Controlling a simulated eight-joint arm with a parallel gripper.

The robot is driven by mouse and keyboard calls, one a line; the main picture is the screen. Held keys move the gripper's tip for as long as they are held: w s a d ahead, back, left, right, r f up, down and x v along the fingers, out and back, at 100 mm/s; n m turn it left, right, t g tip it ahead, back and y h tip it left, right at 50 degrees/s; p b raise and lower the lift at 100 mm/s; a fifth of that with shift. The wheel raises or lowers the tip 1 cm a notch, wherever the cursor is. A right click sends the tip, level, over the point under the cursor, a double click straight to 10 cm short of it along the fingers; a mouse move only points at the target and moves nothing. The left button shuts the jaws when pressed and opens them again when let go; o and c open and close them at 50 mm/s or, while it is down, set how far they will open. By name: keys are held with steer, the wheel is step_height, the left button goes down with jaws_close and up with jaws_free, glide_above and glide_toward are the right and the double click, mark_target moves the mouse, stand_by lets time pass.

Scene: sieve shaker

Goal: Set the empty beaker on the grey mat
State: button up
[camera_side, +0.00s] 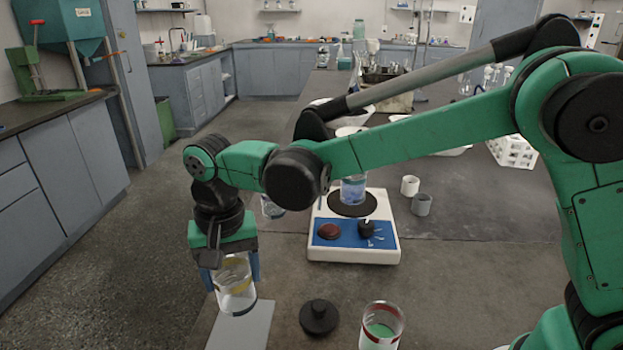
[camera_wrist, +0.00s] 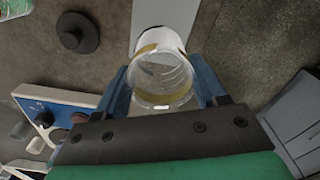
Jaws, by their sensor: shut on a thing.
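The empty clear beaker (camera_side: 236,289) with a yellowish band is upright in my gripper (camera_side: 232,270), whose blue fingers close on its two sides. In the wrist view the beaker (camera_wrist: 160,75) sits between the fingers, and I look down through its open rim. The grey mat (camera_side: 243,333) lies on the bench near its left edge. The beaker's base overlaps the far part of the mat in the side view; I cannot tell whether it touches. In the wrist view the mat (camera_wrist: 165,14) extends beyond the beaker.
A black knobbed disc (camera_side: 319,317) and a beaker of green contents (camera_side: 381,328) stand right of the mat. A white shaker base (camera_side: 355,252) with a blue panel stands behind them, carrying a vessel of blue liquid (camera_side: 353,190). Two small cups (camera_side: 422,205) are to its right.

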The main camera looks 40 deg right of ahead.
mark_target(236, 293)
steer(key=shift+f, duration=2.05)
steer(key=o, duration=1.3)
steer(key=shift+f, duration=0.15)
step_height(236, 293, up, 12)
steer(key=s+d+f+n+t, duration=0.1)
steer(key=s+d+t, duration=0.1)
steer(key=d, duration=0.4)
steer(key=s+d+f+n+t, duration=0.1)
steer(key=s+d+n+t, duration=0.1)
steer(key=d, duration=0.4)
steer(key=s+d+f+n+t, duration=0.1)
steer(key=s+d+t, duration=0.2)
steer(key=d, duration=0.3)
steer(key=shift+s+d+n, duration=0.3)
steer(key=shift+s+d, duration=0.1)
steer(key=shift+s, duration=0.4)
